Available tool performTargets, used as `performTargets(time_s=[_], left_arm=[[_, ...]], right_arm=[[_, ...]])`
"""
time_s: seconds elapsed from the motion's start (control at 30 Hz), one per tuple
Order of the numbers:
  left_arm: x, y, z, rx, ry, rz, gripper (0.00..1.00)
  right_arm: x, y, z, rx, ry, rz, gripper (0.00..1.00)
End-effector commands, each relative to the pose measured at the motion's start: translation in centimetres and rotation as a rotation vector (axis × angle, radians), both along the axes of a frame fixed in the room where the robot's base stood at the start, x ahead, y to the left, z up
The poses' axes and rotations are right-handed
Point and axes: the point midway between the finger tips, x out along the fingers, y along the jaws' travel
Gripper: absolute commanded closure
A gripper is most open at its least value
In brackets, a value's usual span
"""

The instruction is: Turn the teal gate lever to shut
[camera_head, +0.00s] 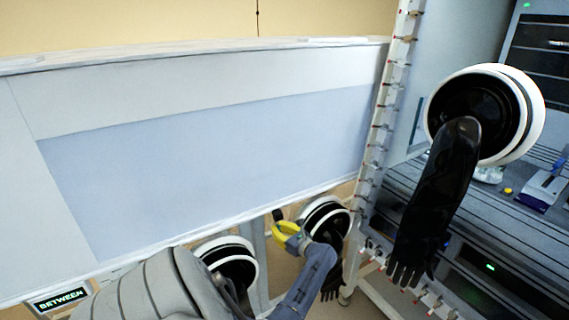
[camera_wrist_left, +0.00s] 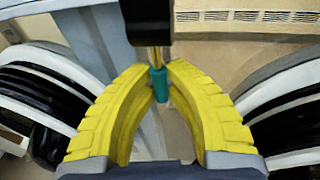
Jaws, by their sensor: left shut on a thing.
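My left gripper (camera_head: 279,222) has yellow fingers and reaches in among the glove ports at the lower middle of the head view. In the left wrist view the same gripper (camera_wrist_left: 160,72) has its fingertips closed around the teal gate lever (camera_wrist_left: 158,84). The lever's teal lower end shows between the fingers. A brass-coloured stem and a black part (camera_wrist_left: 147,20) are above it. In the head view I cannot make out the lever. A lit green sign (camera_head: 60,298) at the lower left reads "BETWEEN". My right gripper is not in view.
Black-and-white glove ports stand close on both sides of the left gripper, one (camera_head: 226,262) left and one (camera_head: 326,218) right. A long black glove (camera_head: 437,205) hangs from a larger port (camera_head: 528,110) at right. A pale glovebox panel (camera_head: 215,160) fills the middle.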

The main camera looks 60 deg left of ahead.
Motion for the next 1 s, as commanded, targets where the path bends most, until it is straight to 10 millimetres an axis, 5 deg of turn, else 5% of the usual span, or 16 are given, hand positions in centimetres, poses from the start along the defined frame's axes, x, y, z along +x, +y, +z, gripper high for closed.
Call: performTargets(time_s=[0.27, 0.3, 0.5, 0.77, 1.0], left_arm=[[0.1, 0.1, 0.2, 0.004, 0.000, -0.001, 1.00], [0.1, 0.1, 0.2, 0.004, 0.001, -0.001, 0.84], [0.0, 0.1, 0.1, 0.002, 0.001, -0.001, 0.63], [0.1, -0.1, 0.0, 0.001, 0.001, -0.001, 0.63], [0.4, -2.5, 0.3, -0.001, 0.000, -0.002, 0.63]], right_arm=[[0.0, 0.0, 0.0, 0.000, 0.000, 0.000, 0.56], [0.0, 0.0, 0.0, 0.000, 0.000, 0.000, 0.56], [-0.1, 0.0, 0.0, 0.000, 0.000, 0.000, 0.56], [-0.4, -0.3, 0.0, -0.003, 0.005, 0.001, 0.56], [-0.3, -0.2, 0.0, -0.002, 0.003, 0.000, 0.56]])
